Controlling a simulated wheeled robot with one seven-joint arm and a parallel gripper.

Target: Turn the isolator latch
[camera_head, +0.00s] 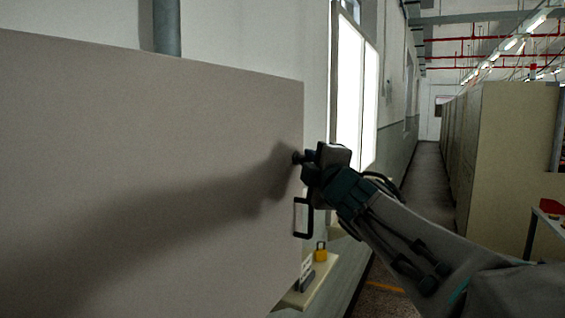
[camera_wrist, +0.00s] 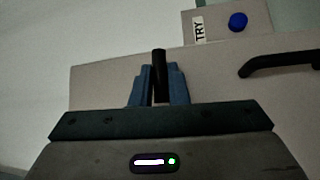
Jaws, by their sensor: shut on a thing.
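The isolator latch is a black knob (camera_head: 297,158) on the right part of a large pale cabinet panel (camera_head: 150,130). In the wrist view the latch is a dark upright bar (camera_wrist: 159,68) between the two blue fingers. My gripper (camera_head: 306,156) is at the panel's right side in the head view. In the wrist view my gripper (camera_wrist: 160,85) is shut on the latch, with one finger on each side of it. The latch's base is hidden behind the fingers and gripper body.
A black door handle (camera_head: 302,218) sits below my gripper. A yellow padlock (camera_head: 320,252) stands on a small shelf (camera_head: 318,285) lower down. An aisle (camera_head: 425,190) is open to the right.

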